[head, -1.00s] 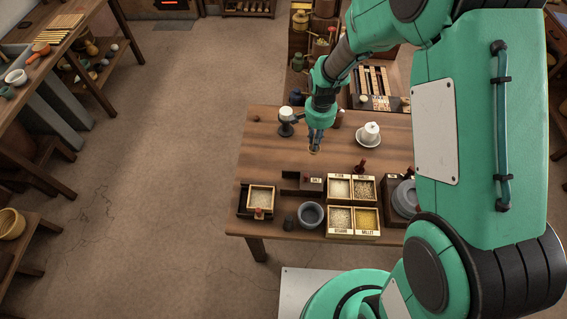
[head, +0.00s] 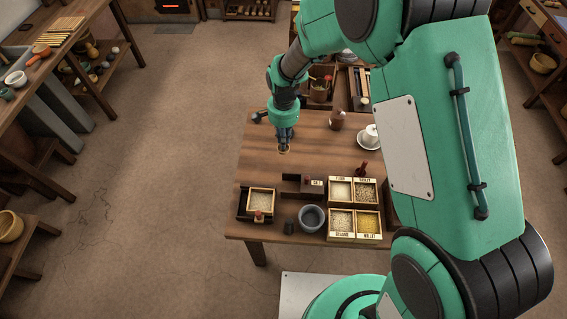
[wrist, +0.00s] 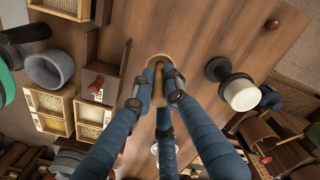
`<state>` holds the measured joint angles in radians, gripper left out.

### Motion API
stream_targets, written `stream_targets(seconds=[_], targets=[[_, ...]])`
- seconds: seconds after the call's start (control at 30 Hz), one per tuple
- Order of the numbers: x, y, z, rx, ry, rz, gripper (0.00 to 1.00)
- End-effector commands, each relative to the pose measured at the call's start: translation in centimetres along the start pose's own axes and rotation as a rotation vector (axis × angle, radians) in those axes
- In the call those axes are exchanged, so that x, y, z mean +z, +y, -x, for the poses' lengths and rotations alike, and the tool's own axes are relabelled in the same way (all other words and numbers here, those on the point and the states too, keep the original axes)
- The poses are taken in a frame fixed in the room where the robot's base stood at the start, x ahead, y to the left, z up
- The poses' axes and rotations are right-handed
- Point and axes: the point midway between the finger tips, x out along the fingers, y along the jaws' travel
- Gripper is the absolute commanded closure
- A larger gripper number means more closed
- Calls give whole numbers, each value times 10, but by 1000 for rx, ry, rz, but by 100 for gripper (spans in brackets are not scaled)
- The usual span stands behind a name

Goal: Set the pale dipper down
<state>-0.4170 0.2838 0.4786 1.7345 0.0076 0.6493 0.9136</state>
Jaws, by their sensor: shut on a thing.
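The pale dipper is a small tan wooden piece (wrist: 157,63) held between the blue fingers of my gripper (wrist: 160,88) in the wrist view. Its bowl end sticks out past the fingertips, and the fingers hide part of it. In the head view my gripper (head: 284,141) points down over the wooden table (head: 262,160), with a small pale bit of the dipper (head: 284,150) at its tips. I cannot tell whether the dipper touches the tabletop.
Grain boxes (head: 367,190), a grey bowl (head: 312,218) and a sifter-like tray (head: 261,200) line the near edge. Bare wood lies around the gripper.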

Motion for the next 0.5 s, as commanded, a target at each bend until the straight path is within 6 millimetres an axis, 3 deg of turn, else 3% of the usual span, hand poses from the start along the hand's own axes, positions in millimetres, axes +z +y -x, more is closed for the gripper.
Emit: stream_targets(seconds=[0.5], targets=[[0, 1, -59, 2, -1, 0, 100]])
